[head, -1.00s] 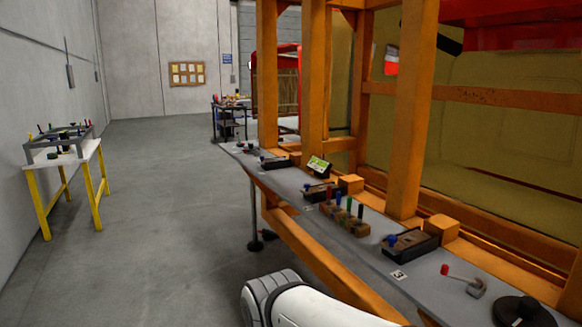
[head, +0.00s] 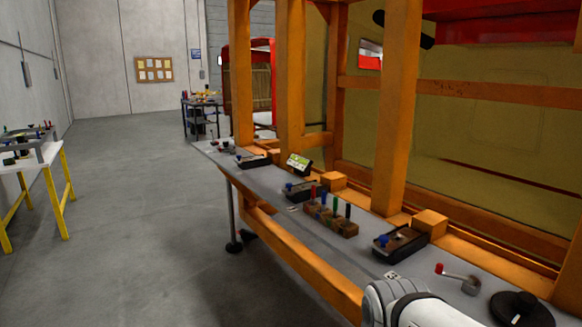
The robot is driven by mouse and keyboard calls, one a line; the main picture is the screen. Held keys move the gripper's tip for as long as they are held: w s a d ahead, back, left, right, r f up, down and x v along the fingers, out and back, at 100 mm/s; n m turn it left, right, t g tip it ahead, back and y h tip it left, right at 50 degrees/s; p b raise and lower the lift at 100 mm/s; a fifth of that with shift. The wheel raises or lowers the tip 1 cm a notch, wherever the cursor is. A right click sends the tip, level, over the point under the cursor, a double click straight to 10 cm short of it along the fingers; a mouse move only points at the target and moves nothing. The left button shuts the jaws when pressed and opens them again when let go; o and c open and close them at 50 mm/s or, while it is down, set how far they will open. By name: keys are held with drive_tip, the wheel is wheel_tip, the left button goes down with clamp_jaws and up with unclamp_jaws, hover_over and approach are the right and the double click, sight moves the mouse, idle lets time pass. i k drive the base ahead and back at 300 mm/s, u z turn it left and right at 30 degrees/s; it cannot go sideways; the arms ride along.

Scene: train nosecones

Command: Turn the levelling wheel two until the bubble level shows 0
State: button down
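A grey shelf (head: 268,188) runs along the orange frame. Black boxes with blue knobs stand on it, at the far end (head: 253,160), the middle (head: 300,190) and nearer (head: 400,241). A small tilted display with a green-white face (head: 298,163) stands by the middle box; its reading is too small to tell. A dark round wheel (head: 520,309) lies at the bottom right, partly cut off. I cannot tell which of these is levelling wheel two or the bubble level. My white arm link shows at the bottom right; my gripper is out of view.
A red-handled crank (head: 460,277) and a block with several coloured handles (head: 330,214) sit on the shelf. A number tag (head: 391,275) is at its front edge. Orange posts (head: 397,105) rise behind. A yellow-legged table (head: 45,170) stands left; the floor (head: 145,210) between is clear.

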sight(520, 309)
drive_tip(key=u, duration=0.05)
drive_tip(key=i, duration=1)
drive_tip(key=z, duration=0.05)
drive_tip(key=k, duration=0.5)
drive_tip(key=z, duration=1.1)
drive_tip(key=i, duration=0.3)
drive_tip(key=z, duration=0.4)
